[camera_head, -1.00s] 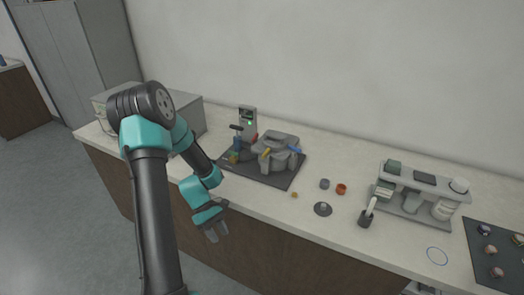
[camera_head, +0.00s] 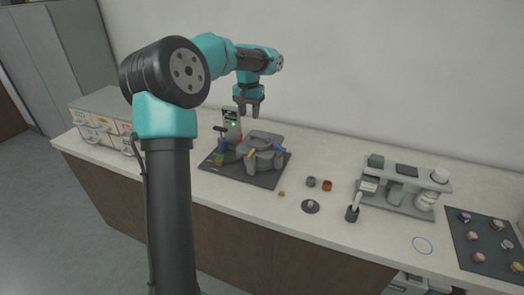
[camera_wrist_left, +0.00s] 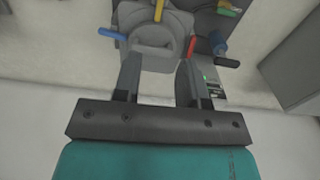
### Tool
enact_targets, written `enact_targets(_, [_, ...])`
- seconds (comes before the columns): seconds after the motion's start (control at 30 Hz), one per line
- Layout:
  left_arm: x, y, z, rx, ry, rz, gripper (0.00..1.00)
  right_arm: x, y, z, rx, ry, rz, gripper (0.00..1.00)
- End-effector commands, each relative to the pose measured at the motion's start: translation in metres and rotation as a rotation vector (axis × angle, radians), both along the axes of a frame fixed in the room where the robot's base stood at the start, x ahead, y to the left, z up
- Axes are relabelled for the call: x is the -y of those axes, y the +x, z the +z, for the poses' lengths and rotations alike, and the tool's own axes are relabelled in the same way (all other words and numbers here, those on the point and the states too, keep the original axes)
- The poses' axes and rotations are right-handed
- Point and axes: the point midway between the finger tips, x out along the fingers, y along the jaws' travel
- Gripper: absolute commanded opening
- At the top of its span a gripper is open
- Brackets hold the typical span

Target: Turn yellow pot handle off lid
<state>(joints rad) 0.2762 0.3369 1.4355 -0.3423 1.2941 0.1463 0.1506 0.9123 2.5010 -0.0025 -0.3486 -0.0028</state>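The mounting press (camera_head: 262,150) is a grey machine on a dark base plate on the counter. Its yellow handle (camera_head: 251,154) sticks out at the front left of the pot; it also shows in the left wrist view (camera_wrist_left: 158,11), pointing away from the pot (camera_wrist_left: 152,38). A blue handle (camera_head: 279,148) is on the pot's right side and a red one (camera_wrist_left: 192,45) shows in the left wrist view. My left gripper (camera_head: 249,113) points down above the back of the press, its fingers (camera_wrist_left: 160,82) apart and empty. My right gripper is out of view.
A display unit (camera_head: 231,122) with a green light stands behind the press. Small cups (camera_head: 327,185), a dark disc (camera_head: 310,206) and a grey rack (camera_head: 402,188) are to the right. A drawer cabinet (camera_head: 100,125) stands at left. The front counter strip is mostly clear.

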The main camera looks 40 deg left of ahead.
Motion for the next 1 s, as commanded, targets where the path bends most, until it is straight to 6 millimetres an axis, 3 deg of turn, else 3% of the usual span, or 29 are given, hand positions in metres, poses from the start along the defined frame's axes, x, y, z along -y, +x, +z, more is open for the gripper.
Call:
enact_targets(0.1, [0.000, 0.002, 0.008, 0.007, 0.013, -0.015, 0.38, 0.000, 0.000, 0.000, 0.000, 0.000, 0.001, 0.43])
enact_targets(0.53, [0.000, 0.001, -0.003, 0.004, 0.010, -0.013, 0.38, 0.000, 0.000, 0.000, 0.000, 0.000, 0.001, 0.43])
enact_targets(1.0, [0.000, 0.001, -0.075, 0.001, 0.009, -0.012, 0.38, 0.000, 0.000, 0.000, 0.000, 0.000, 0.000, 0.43])
